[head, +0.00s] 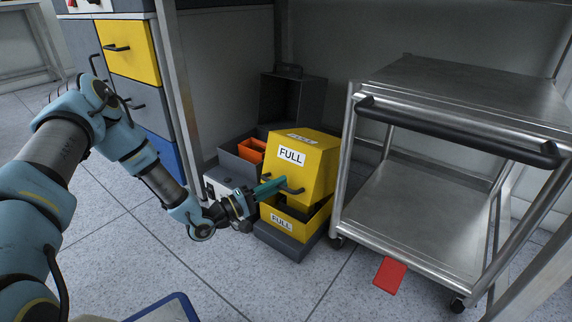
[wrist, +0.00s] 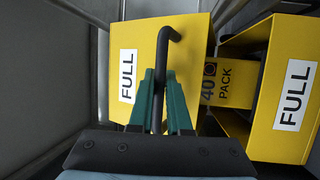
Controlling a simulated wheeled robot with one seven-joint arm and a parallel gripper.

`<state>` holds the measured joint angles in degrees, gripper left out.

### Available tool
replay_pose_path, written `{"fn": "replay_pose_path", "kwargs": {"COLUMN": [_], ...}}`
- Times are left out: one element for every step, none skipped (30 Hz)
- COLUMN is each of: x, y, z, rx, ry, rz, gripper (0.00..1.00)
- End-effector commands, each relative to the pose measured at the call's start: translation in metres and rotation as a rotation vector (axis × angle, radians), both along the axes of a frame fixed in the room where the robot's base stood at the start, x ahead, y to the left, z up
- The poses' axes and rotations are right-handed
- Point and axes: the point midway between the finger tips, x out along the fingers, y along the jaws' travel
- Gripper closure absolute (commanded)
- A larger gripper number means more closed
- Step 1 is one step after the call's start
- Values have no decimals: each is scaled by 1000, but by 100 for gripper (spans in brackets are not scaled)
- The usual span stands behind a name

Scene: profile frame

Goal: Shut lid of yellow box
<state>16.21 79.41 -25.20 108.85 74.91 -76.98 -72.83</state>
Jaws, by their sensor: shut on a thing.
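In the wrist view the lid (wrist: 190,35) is behind the fingers and the open body (wrist: 275,135) is at right. A yellow item marked 40 PACK (wrist: 232,88) shows between them.
A steel cart (head: 440,100) stands close on the right. A grey bin with an orange item (head: 252,151) is behind at left, and a dark open case (head: 292,100) is at the back. A red piece (head: 390,275) is by the cart.

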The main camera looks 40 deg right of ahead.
Motion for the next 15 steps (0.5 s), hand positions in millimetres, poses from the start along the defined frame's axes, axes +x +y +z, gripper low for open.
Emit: {"fn": "replay_pose_path", "kwargs": {"x": [-1,-1,-2,-2,-3,-3,-4,-4,-4,-4,-5,-5,-5,-5,-5], "y": [4,7,9,11,13,15,16,17,18,19,20,21,21,22,22], "z": [-14,-20,-27,-32,-37,-43,-47,-51,-56,-59,-62,-66,-68,-70,-72], "rx": [3,2,2,3,3,3,3,3,3,3,2,2,2,2,1], "ry": [1,1,0,-1,-1,0,0,-1,-1,-1,-1,-1,-2,-2,-2], "rz": [3,3,3,2,2,2,2,2,2,2,2,2,2,1,1], "gripper": [100,100,100,100,100,100,100,100,100,100,100,100,100,100,100]}}
